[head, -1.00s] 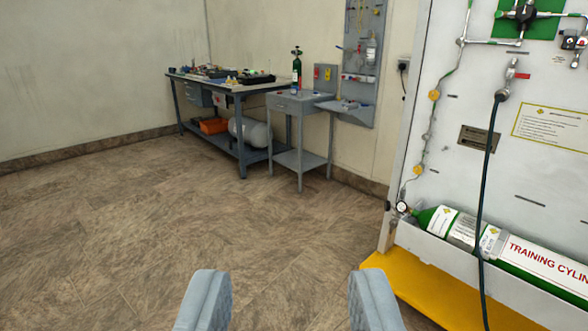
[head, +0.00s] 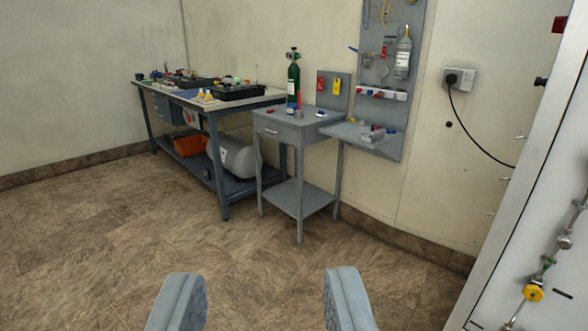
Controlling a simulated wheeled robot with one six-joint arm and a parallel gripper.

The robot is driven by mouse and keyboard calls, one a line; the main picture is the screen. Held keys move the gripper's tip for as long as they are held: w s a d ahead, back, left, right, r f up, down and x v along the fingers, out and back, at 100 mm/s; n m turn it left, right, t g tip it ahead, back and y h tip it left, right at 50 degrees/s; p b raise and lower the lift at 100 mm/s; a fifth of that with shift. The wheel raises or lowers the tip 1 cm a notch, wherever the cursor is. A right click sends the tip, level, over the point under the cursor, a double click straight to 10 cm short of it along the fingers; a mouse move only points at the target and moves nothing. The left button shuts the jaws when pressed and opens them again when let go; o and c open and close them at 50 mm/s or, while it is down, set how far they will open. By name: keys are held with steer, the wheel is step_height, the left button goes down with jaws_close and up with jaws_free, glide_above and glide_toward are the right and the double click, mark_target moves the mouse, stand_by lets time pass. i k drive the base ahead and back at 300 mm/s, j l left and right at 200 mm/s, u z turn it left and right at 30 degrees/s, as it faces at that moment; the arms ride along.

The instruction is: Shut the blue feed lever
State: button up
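My gripper (head: 264,285) is open and empty, its two grey fingers wide apart above the bare floor. A small blue handle (head: 354,49) sticks out at the left edge of the grey wall panel (head: 413,110). It may be the blue feed lever, but it is too small to tell for sure, and so is its position. My gripper is well short of it and lower in the picture. On the white trainer board (head: 535,200) at the right edge, I see no blue lever in the part that shows.
A grey side table (head: 285,128) with a green cylinder (head: 293,80) stands below and left of the panel. A small shelf (head: 362,142) juts out under the panel. A workbench (head: 215,112) stands further left. The floor (head: 130,240) ahead and left is clear.

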mark_target(366, 53)
steer(key=i+z, duration=0.15)
steer(key=i, duration=0.35)
steer(key=i+j+z, duration=0.2)
steer(key=i, duration=0.25)
steer(key=i+j+z, duration=0.15)
steer(key=i, duration=0.3)
steer(key=i+j+z, duration=0.2)
steer(key=i, duration=0.3)
steer(key=i+j, duration=0.2)
steer(key=i, duration=0.15)
steer(key=i+j+u, duration=0.1)
steer(key=i+l, duration=0.3)
steer(key=i, duration=0.15)
steer(key=i+l+u, duration=0.1)
steer(key=i+l, duration=0.25)
steer(key=i, duration=0.15)
